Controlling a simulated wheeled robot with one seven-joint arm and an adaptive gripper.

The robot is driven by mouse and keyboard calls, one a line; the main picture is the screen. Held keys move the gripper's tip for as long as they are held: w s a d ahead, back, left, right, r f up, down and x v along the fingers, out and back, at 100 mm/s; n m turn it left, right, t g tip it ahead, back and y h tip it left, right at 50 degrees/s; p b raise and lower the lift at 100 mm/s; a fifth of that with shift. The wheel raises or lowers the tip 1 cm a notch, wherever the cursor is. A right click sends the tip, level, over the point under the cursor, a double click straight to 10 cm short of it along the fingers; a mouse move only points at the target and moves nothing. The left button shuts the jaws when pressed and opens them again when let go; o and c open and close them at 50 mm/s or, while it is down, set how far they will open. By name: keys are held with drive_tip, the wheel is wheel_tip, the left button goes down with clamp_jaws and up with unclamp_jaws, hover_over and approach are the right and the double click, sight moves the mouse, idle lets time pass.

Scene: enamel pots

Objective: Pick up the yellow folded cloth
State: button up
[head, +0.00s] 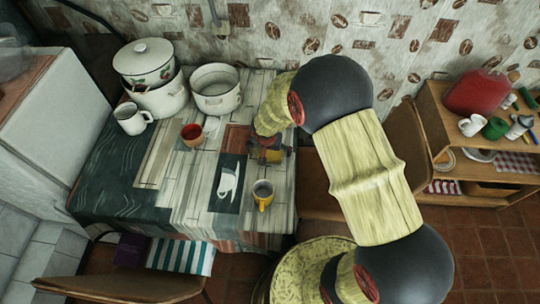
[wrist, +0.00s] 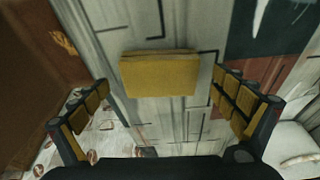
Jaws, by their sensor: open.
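The yellow folded cloth (wrist: 158,75) lies flat on the patterned table (head: 205,205), in the upper middle of the wrist view. My gripper (wrist: 160,88) is open, with one finger to the left of the cloth and one to the right. The fingers appear apart from the cloth, and nothing is held. In the head view my gripper (head: 269,152) is over the right part of the table. There it largely hides the cloth, which I cannot clearly make out.
A yellow mug (head: 263,195) stands in front of my gripper, and a red cup (head: 192,134) to its left. A white pot (head: 216,90), stacked white pots (head: 158,98) and a white mug (head: 131,118) stand at the back left. The front left of the table is clear.

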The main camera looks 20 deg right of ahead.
drive_tip(key=shift+w+f, duration=0.1)
drive_tip(key=shift+f, duration=0.3)
drive_tip(key=shift+c, duration=0.7)
drive_tip(key=c, duration=1)
